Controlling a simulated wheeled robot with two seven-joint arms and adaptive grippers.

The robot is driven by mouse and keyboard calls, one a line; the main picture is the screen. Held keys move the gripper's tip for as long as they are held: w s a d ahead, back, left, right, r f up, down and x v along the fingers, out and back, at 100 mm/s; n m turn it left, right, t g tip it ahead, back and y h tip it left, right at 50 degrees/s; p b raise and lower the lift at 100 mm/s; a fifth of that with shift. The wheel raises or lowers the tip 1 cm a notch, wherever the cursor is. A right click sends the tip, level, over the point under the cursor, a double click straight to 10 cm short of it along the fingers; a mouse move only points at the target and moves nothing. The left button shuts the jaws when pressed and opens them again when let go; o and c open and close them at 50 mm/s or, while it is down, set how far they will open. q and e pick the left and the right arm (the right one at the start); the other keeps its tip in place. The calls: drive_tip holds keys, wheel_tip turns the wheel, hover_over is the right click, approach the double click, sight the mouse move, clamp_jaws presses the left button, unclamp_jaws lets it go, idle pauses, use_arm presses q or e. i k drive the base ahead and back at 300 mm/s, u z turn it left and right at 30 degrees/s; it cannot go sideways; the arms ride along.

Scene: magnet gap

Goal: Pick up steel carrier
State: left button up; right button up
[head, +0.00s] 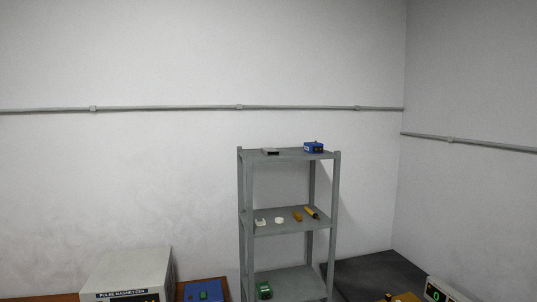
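Neither of my grippers shows in the head view. I cannot tell for certain which thing is the steel carrier. A small flat grey piece with a dark front (270,152) lies on the top shelf of the grey rack, left of a blue box (313,147). On the middle shelf lie a small whitish piece (260,222), a pale round piece (279,220), an orange-brown piece (297,216) and a yellow and dark tool-like piece (312,213).
The grey rack (242,200) stands near the back wall. A green item (264,290) is on its lower shelf. A pulse magnetizer (128,275) and a blue device (203,291) are at the lower left. A dark surface (368,272) and a display device (443,290) are at the lower right.

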sight(264, 150)
drive_tip(key=z, duration=0.55)
drive_tip(key=i, duration=1.2)
drive_tip(key=u, duration=0.3)
